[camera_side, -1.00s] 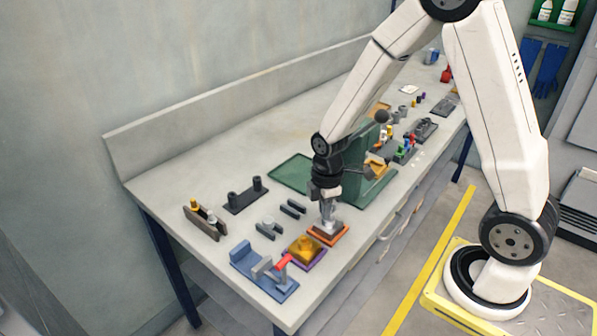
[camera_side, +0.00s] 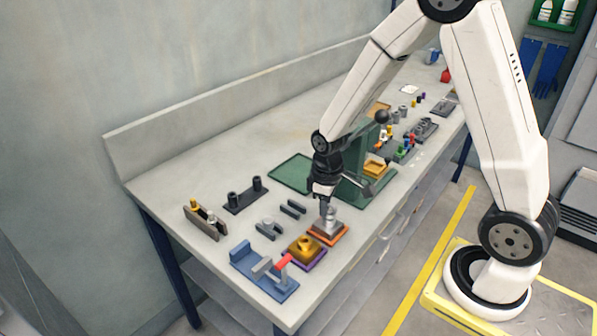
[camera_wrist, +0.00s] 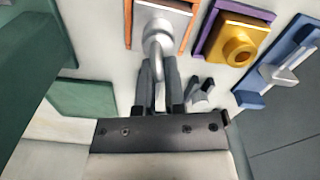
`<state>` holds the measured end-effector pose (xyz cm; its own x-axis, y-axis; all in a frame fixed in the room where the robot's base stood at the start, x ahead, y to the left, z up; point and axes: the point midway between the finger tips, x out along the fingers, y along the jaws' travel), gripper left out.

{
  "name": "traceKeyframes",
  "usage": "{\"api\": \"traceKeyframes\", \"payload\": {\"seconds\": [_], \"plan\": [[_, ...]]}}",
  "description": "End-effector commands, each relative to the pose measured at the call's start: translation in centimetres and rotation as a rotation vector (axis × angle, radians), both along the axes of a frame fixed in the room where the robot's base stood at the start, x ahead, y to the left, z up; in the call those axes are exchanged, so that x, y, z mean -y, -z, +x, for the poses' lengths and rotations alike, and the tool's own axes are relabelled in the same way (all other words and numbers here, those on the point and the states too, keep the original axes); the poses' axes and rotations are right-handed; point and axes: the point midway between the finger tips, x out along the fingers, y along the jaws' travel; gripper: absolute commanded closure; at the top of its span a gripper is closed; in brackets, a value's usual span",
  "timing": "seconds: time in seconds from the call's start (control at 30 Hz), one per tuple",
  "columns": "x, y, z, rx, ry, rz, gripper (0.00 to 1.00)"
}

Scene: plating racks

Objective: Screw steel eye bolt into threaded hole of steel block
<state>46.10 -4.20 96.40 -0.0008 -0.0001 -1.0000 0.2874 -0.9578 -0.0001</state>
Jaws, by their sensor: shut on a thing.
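The steel eye bolt (camera_wrist: 153,43) is silver, with its ring at the tips of my gripper (camera_wrist: 158,66) in the wrist view. My gripper (camera_side: 326,207) is shut on the ring. The grey steel block (camera_side: 327,229) sits on an orange-edged base near the table's front edge, directly below my gripper. In the wrist view the block (camera_wrist: 172,9) is partly cut off by the top edge. The bolt's shank and the threaded hole are hidden, so I cannot tell how deep the thread sits.
A brass block (camera_side: 305,246) on a purple base stands close to the left. A blue fixture with a red-tipped handle (camera_side: 266,274) is beyond it. A green press (camera_side: 358,165) stands just behind my gripper.

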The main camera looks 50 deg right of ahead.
Motion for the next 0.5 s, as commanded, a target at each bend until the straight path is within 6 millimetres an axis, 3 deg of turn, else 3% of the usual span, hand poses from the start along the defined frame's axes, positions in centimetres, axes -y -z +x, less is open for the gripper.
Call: {"api": "traceKeyframes", "payload": {"seconds": [0.5], "plan": [[0.05,-0.03,0.08,0.001,0.058,0.000,1.00]]}}
